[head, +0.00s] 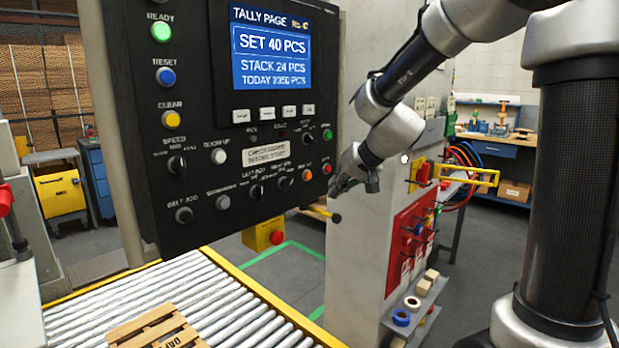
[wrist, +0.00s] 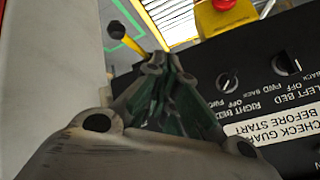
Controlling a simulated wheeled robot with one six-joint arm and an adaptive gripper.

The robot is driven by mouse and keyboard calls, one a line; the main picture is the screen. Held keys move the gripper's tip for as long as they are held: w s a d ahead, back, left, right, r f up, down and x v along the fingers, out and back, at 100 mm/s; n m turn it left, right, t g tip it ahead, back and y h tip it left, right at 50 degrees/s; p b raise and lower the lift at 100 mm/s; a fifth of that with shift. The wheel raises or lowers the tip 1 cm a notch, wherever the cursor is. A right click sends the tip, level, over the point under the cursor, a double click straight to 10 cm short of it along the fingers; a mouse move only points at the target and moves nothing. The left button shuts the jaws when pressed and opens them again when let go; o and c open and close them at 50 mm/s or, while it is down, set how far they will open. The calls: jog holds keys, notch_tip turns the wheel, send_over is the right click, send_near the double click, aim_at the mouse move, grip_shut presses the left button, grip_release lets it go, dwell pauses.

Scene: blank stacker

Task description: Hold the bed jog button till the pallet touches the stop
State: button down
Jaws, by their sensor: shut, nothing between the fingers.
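My gripper (head: 352,185) is shut and empty at the right edge of the black control panel (head: 140,130), near its lower right corner. In the wrist view its closed fingers (wrist: 160,75) point toward the roller bed, beside the panel. A button with a label that seems to read "belt jog" (head: 184,215) is at the panel's lower left, well apart from my gripper. No label clearly reading "bed jog" is legible. The wooden pallet (head: 150,328) lies on the roller bed (head: 200,283), cut off by the bottom edge. I cannot make out the stop.
Two selector knobs (head: 257,190) and an orange button (head: 307,175) line the panel's lower row. A black-knobbed yellow lever (wrist: 117,32) is close to my fingers. A red button (head: 276,237) sits on a yellow box. A red tool board (head: 410,245) is to the right.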

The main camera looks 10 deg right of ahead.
aim_at(308, 176)
jog(key=shift+w+a, duration=0.85)
jog(key=shift+w, duration=0.3)
jog(key=shift+w+a, duration=0.85)
jog(key=shift+w, duration=0.3)
jog(key=shift+w+a, duration=0.25)
jog(key=shift+w, duration=0.05)
jog(key=shift+w+a, duration=0.25)
jog(key=shift+w, duration=0.1)
dwell(0.4)
dwell(3.7)
jog(key=shift+s+d, duration=0.5)
jog(key=shift+s, duration=0.2)
